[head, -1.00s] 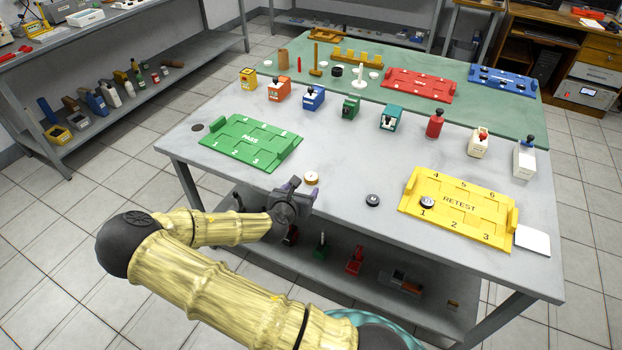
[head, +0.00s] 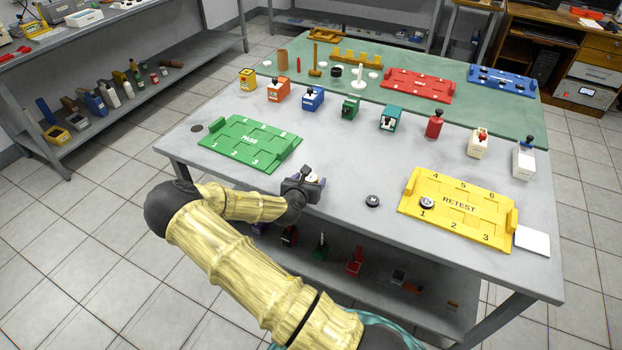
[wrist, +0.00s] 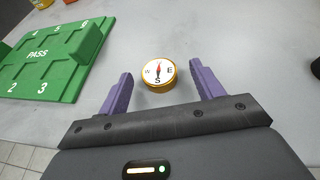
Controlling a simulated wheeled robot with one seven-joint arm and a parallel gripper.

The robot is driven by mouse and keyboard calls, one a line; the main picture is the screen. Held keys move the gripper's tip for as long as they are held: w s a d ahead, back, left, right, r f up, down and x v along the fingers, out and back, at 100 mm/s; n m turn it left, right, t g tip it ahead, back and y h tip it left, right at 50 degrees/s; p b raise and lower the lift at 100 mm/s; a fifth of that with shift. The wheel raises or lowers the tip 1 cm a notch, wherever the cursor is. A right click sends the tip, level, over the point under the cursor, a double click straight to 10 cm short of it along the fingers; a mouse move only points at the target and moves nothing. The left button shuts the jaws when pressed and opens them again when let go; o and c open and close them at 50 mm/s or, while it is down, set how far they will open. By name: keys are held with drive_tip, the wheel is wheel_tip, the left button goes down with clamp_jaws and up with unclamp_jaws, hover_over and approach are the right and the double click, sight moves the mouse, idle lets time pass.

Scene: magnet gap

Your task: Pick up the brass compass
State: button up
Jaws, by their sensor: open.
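The brass compass (wrist: 158,73) lies on the grey table, a round gold-rimmed case with a white dial and a red needle. In the wrist view it is just ahead of my gripper (wrist: 161,92), roughly centred between the two purple fingers. The fingers are apart and nothing is held. In the head view the compass (head: 313,178) shows partly behind my gripper (head: 308,180), near the table's front edge.
A green PASS tray (head: 250,144) lies left of the compass. A dark round compass (head: 372,201) and a yellow RETEST tray (head: 458,207) with another on it are to the right. Several coloured blocks stand behind. The tabletop around the compass is clear.

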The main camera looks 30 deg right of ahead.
sight(310, 180)
drive_tip(key=shift+w+d+f, duration=0.2)
drive_tip(key=shift+w+d, duration=0.1)
drive_tip(key=shift+d, duration=0.15)
drive_tip(key=shift+w+f, duration=0.1)
drive_tip(key=shift+w, duration=0.1)
drive_tip(key=shift+a, duration=0.25)
drive_tip(key=shift+d, duration=0.15)
drive_tip(key=c, duration=1.1)
wheel_tip(310, 180, up, 10)
drive_tip(key=shift+r, duration=0.1)
